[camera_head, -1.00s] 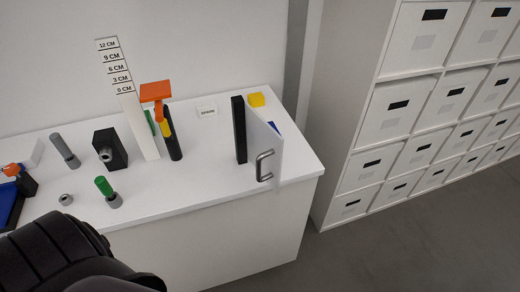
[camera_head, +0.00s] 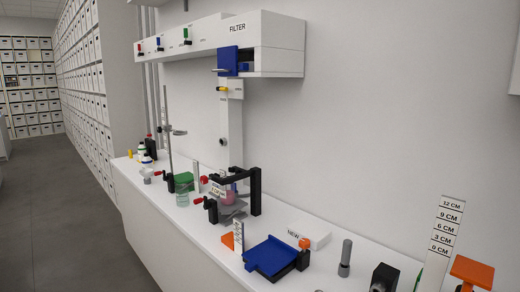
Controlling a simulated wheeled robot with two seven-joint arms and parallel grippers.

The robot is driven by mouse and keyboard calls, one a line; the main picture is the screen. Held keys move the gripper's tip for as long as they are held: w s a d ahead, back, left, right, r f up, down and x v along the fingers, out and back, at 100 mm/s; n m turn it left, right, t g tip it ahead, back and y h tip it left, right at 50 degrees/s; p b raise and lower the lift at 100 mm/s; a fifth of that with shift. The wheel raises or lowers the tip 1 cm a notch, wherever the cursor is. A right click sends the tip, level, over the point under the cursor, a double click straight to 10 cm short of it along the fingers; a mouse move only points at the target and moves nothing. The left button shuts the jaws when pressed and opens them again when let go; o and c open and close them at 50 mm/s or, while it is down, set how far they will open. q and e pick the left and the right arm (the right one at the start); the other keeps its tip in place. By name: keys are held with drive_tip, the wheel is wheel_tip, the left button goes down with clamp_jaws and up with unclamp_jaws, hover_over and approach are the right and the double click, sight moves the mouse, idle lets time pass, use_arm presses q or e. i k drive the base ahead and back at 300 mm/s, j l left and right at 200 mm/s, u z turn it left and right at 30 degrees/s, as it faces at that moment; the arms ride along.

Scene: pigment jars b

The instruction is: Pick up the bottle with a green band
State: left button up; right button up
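Several small bottles stand together at the far left end of the white bench. One pale bottle (camera_head: 141,149) seems to have a greenish band, but it is too small to be sure. A white bottle (camera_head: 147,160) with a dark band stands just in front of it. A dark bottle (camera_head: 150,145) with a red top stands beside them. Neither of my grippers shows in the head view now.
The white bench (camera_head: 185,225) runs along the wall. On it stand a glass beaker with green (camera_head: 182,190), a black frame (camera_head: 255,190), a blue tray (camera_head: 270,257) and a height ruler (camera_head: 440,245). A filter unit (camera_head: 262,45) overhangs it. Grey floor (camera_head: 70,220) is free at left.

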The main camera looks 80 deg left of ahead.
sight(142, 150)
drive_tip(key=u, duration=3.65)
drive_tip(key=i+j+u, duration=0.3)
drive_tip(key=i, duration=0.5)
drive_tip(key=i+u, duration=0.3)
drive_tip(key=i, duration=2.75)
drive_tip(key=i+j+z, duration=0.1)
drive_tip(key=i+z, duration=0.4)
drive_tip(key=i, duration=0.15)
drive_tip(key=i+j+z, duration=0.95)
drive_tip(key=i, duration=0.15)
